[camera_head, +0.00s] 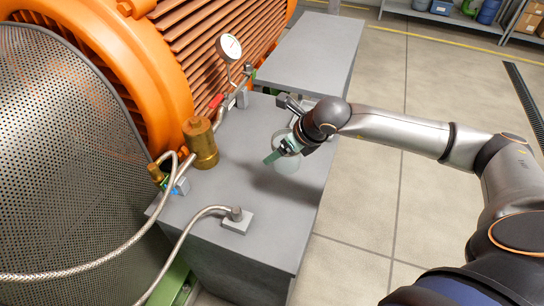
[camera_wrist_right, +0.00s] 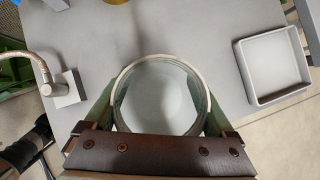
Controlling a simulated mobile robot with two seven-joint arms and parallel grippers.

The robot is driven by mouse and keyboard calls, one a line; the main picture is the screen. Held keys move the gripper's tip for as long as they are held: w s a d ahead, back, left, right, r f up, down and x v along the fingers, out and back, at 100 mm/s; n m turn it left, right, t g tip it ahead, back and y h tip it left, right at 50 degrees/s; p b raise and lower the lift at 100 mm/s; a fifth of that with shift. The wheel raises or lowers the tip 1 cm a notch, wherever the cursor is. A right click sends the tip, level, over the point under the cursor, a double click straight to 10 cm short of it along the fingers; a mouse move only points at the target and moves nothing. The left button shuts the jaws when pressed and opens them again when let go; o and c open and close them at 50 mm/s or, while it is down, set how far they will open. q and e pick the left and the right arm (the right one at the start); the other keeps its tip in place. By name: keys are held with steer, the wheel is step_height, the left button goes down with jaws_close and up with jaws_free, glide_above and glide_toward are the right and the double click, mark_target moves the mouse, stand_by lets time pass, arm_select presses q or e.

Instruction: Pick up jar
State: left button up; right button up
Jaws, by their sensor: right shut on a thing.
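The jar (camera_head: 289,166) is clear glass with a round rim, and in the head view it shows below my right gripper over the grey block top. In the right wrist view the jar (camera_wrist_right: 162,92) sits between the two green fingers, and I look down at its round mouth. My right gripper (camera_head: 281,151) is shut on the jar, with one finger on each side. The arm and gripper hide part of the jar in the head view. I cannot tell whether its base touches the grey surface.
A grey block (camera_head: 264,240) carries a brass cylinder (camera_head: 201,143), a hose fitting (camera_head: 237,220) and a pressure gauge (camera_head: 229,47). A square white tray (camera_wrist_right: 272,66) lies right of the jar in the wrist view. An orange motor stands at left. Open floor lies at right.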

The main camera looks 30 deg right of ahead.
steer(key=s+d+r+b, duration=0.2)
steer(key=s+d+r, duration=0.2)
steer(key=s, duration=0.5)
steer(key=shift+s+d+r, duration=0.15)
steer(key=shift+s+r, duration=0.1)
steer(key=shift+r, duration=0.6)
